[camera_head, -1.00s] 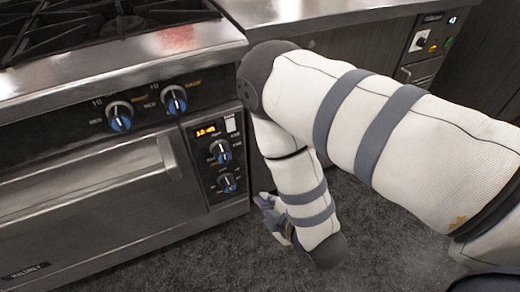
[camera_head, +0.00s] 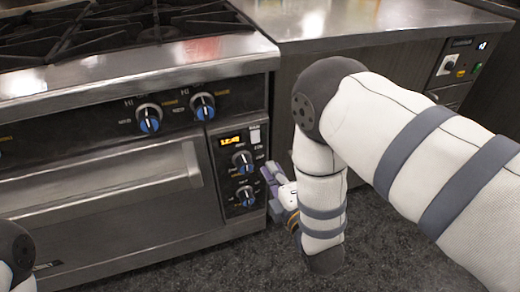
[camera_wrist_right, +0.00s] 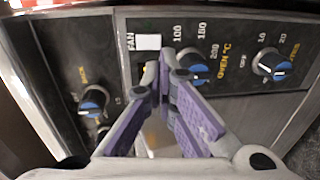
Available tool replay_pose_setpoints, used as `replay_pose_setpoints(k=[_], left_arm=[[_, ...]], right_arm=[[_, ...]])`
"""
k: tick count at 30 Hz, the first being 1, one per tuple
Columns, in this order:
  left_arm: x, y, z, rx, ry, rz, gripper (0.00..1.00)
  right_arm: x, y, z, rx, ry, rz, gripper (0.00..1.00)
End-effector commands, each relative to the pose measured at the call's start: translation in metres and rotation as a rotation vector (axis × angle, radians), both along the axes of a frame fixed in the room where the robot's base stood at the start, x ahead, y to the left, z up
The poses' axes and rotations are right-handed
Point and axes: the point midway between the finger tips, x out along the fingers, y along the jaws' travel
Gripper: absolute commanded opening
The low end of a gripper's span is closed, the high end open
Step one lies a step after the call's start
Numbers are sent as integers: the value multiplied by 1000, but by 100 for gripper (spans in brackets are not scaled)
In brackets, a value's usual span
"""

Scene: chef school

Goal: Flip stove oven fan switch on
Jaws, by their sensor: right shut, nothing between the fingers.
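The stove's fan switch (camera_head: 255,136) shows as a small white rocker at the top right of the oven control panel (camera_head: 228,190). In the right wrist view the white part of the switch (camera_wrist_right: 147,42) sits beside the FAN label. My right gripper (camera_head: 267,172) is just right of the panel, lower than the switch in the head view. In the wrist view my right gripper (camera_wrist_right: 160,62) is shut and empty, with its purple fingers' tips just below the white part. I cannot tell whether they touch it. My left gripper is out of view.
The oven temperature knob (camera_head: 242,161) and timer knob (camera_head: 245,196) are below the switch. Two burner knobs (camera_head: 149,118) (camera_head: 202,106) are to the left. The oven door handle (camera_head: 100,192) juts out. A steel counter (camera_head: 370,22) stands to the right.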

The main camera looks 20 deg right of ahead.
Motion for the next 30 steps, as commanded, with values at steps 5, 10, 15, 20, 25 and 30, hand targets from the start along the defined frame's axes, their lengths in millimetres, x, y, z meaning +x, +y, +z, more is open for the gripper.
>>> replay_pose_setpoints(k=[5, 10, 15, 20, 25, 30], left_arm=[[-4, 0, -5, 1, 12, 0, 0], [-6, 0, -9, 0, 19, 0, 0], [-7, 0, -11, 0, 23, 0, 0], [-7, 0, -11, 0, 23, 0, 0], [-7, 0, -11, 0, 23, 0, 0], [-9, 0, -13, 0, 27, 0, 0]], right_arm=[[39, 1, -7, 3, -1, -1, 0], [70, 2, -10, 2, 0, -1, 0], [86, 3, -12, 1, 1, -1, 0], [90, 3, -11, 1, 2, 0, 0], [90, 3, -11, 1, 1, 0, 0], [91, -4, -14, 1, -10, -3, 0]])
